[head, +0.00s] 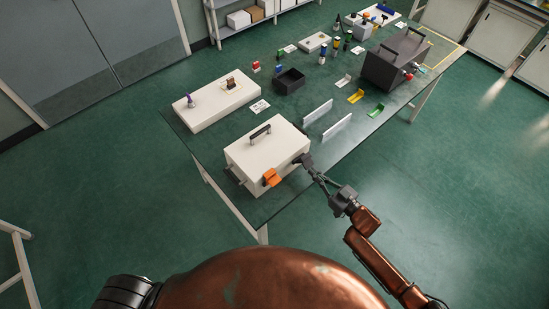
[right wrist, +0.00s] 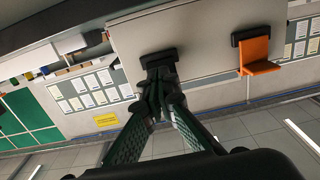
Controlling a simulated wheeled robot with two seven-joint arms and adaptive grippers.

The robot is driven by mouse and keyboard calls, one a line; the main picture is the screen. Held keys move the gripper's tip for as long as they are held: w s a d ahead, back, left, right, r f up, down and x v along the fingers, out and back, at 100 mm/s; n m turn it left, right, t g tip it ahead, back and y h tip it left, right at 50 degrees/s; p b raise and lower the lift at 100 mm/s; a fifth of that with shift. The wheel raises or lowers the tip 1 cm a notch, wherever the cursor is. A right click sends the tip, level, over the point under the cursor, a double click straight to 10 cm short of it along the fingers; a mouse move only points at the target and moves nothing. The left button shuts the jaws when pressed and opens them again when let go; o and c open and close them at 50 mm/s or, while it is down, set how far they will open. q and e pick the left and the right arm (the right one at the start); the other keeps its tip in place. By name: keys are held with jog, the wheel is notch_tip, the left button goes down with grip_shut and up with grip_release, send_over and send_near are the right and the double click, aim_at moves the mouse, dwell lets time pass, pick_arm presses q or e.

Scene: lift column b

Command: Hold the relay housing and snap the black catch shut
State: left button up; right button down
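The relay housing (head: 262,158) is a cream box with a dark handle on its lid, at the near end of the table. An orange catch (head: 271,178) sticks out from its front side; it also shows in the right wrist view (right wrist: 258,56). The black catch (head: 301,159) is on the same side, further right. In the right wrist view the black catch (right wrist: 158,58) is just beyond my fingertips. My right gripper (head: 309,166) has its fingers together at the black catch, seemingly touching it. The fingers partly hide the catch, so its angle is unclear. My left gripper is not in view.
A white slab (head: 215,103) with small parts lies behind the housing. A black open bin (head: 289,81) and two white upright strips (head: 318,112) stand further along the table. A dark grey case (head: 395,62) is at the far right. Floor beside the table is clear.

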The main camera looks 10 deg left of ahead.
jog(key=p+v, duration=0.2)
jog(key=v, duration=0.5)
jog(key=shift+f, duration=0.45)
dwell(0.5)
